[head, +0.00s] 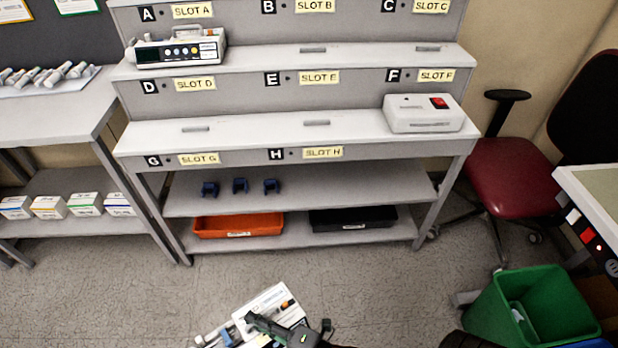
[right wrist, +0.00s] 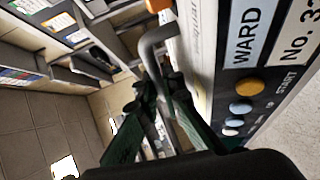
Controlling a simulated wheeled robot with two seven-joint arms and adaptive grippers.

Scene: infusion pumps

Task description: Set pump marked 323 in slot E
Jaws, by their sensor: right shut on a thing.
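My right gripper (head: 290,333) is at the bottom of the head view, in front of the rack. In the right wrist view its green fingers (right wrist: 165,100) are shut on the grey bent handle of a pump (right wrist: 245,85). This pump reads "WARD" and "No. 3", with the rest cut off; it also shows in the head view (head: 272,300), partly hidden by the gripper. The slot E label (head: 319,77) is on the middle riser of the rack. The ledges directly above and below it are clear in the middle. My left gripper is not in view.
A pump (head: 178,50) stands on the ledge above the slot D label. A white unit with a red switch (head: 422,113) stands below the slot F label. Orange (head: 238,226) and black (head: 352,219) bins are low down. A red chair (head: 512,178) and green bin (head: 530,305) are right.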

